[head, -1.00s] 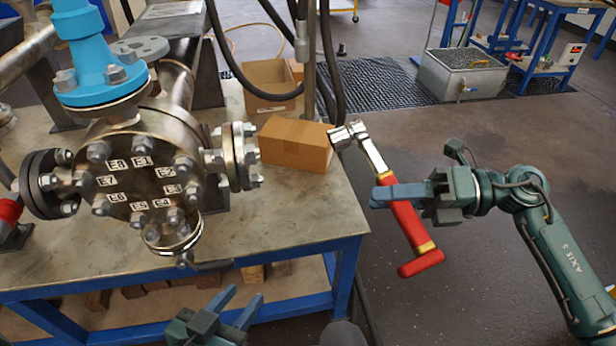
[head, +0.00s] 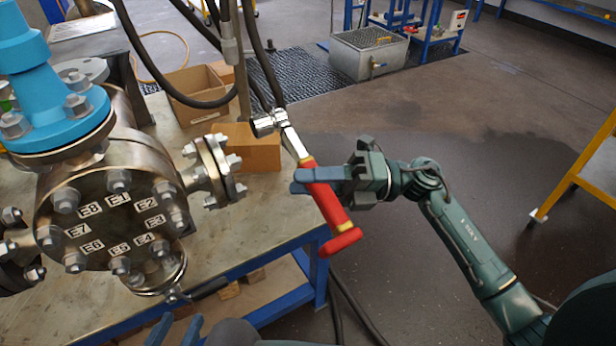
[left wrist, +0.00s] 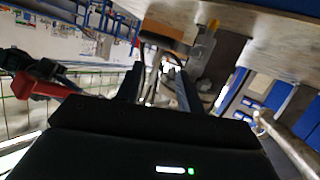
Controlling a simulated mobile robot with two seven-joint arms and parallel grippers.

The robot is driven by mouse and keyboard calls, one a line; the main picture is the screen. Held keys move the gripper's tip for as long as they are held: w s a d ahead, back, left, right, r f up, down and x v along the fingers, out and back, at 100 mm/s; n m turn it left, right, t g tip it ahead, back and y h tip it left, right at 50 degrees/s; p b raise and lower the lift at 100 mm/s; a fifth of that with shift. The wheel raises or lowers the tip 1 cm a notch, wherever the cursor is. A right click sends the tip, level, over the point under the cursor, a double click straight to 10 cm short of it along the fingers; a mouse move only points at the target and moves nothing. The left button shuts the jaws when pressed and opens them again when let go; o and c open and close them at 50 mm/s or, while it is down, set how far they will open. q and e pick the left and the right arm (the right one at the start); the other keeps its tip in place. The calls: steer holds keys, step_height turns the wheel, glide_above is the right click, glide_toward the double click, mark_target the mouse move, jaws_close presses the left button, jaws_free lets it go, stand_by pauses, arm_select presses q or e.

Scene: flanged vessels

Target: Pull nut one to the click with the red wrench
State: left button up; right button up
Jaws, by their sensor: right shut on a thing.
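The vessel's round end cover (head: 110,235) faces me at the left, with nuts around its rim and labels E1 to E8. The nut at label E1 (head: 116,181) is at the top of the cover. My right gripper (head: 305,181) is shut on the red wrench (head: 328,208) by its handle. The wrench is tilted, its metal head (head: 268,123) up and to the left, apart from the vessel. My left gripper (head: 176,332) is at the bottom edge, below the cover, fingers apart and empty. In the left wrist view its fingers (left wrist: 158,88) are also apart.
A side flange (head: 215,172) sticks out between the cover and the wrench. A closed cardboard box (head: 250,150) and an open one (head: 195,100) stand on the bench behind. Hoses hang above the bench.

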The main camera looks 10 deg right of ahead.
arm_select(q)
steer(key=shift+w+d+f+g+p, duration=0.25)
steer(key=shift+d+g+p, duration=0.1)
steer(key=shift+p, duration=0.2)
arm_select(e)
steer(key=a, duration=0.1)
steer(key=s+a, duration=0.1)
steer(key=a, duration=0.1)
steer(key=shift+s+a, duration=0.25)
steer(key=shift+a, duration=0.05)
arm_select(q)
steer(key=shift+r, duration=0.1)
arm_select(e)
steer(key=shift+a+r, duration=0.1)
steer(key=shift+a, duration=0.15)
arm_select(q)
steer(key=shift+r+p, duration=0.35)
arm_select(e)
steer(key=shift+s+a, duration=0.35)
steer(key=shift+a, duration=0.55)
arm_select(q)
steer(key=shift+s+f, duration=0.1)
